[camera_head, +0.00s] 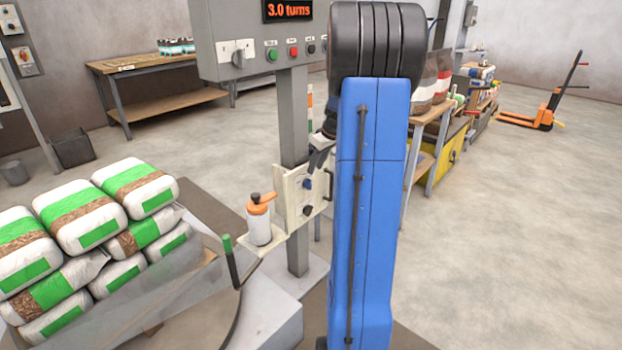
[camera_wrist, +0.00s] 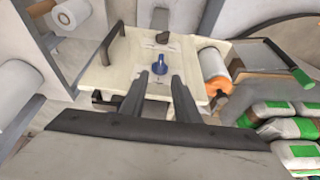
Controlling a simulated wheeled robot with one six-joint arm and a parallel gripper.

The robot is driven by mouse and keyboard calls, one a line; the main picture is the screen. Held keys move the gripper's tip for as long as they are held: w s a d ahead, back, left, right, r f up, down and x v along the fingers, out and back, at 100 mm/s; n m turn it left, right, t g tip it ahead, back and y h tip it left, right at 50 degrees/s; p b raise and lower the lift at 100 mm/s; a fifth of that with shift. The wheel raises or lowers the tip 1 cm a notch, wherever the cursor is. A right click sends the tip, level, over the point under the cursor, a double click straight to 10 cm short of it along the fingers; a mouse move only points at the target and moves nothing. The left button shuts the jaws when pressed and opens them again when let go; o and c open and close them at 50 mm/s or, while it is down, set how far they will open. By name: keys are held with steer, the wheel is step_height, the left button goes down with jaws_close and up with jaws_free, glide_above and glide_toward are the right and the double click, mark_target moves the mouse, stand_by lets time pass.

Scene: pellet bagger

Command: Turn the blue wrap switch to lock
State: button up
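The blue wrap switch (camera_head: 308,184) is a small knob on a cream panel (camera_head: 294,203) fixed to the grey post. In the wrist view the blue switch (camera_wrist: 159,64) shows just beyond and between my fingertips, its pointer turned toward the top of the picture. My gripper (camera_wrist: 160,77) is open, its two dark fingers apart with nothing between them. In the head view my gripper (camera_head: 320,157) is above the switch, partly hidden by my blue arm. I cannot tell whether the fingertips touch the panel.
A dark knob (camera_head: 307,210) sits below the blue switch. A handle (camera_head: 328,190) stands on the panel's right side. A white and orange bottle (camera_head: 260,222) stands on a ledge at left. A control box (camera_head: 262,45) hangs above. Stacked bags (camera_head: 85,220) fill the left.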

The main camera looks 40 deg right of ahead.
mark_target(311, 180)
steer(key=x, duration=0.7)
steer(key=shift+f, duration=0.1)
steer(key=c, duration=0.7)
